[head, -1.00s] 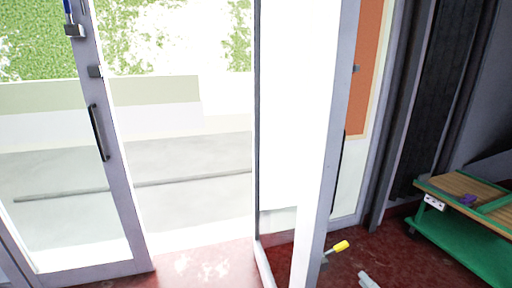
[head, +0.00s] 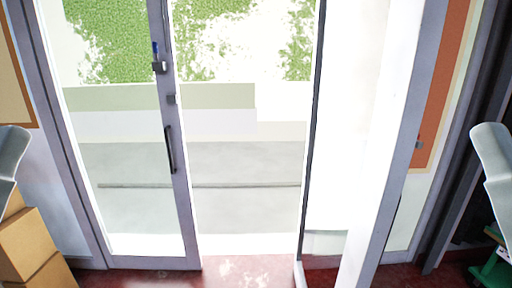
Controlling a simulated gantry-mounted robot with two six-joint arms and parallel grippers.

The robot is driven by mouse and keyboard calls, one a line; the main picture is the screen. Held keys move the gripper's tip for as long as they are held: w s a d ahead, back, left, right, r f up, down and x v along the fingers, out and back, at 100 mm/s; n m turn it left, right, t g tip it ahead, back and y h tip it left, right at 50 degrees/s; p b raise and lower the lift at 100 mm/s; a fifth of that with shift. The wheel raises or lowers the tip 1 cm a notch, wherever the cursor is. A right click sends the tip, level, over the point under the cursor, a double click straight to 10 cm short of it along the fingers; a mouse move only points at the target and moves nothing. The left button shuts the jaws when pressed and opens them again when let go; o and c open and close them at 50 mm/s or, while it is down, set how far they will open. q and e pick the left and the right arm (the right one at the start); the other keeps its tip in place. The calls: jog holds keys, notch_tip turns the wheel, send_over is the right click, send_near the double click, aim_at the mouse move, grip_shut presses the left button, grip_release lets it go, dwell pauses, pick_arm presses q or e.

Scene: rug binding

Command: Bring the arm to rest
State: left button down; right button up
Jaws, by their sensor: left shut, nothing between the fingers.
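My left gripper (head: 12,160) shows as a pale grey shape cut off by the left edge of the head view. It is shut with nothing in it and touches nothing that I can see. A matching pale grey part of my right arm shows at the right edge. My right gripper's fingers are not in view.
A grey-framed glass door (head: 176,150) with a dark handle stands ahead. A white panel (head: 385,130) stands right of the bright opening. Cardboard boxes (head: 30,245) are stacked at lower left. Part of a green cart (head: 492,268) shows at lower right. Dark red floor (head: 135,278) lies below.

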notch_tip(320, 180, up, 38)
jog(key=p, duration=3.6)
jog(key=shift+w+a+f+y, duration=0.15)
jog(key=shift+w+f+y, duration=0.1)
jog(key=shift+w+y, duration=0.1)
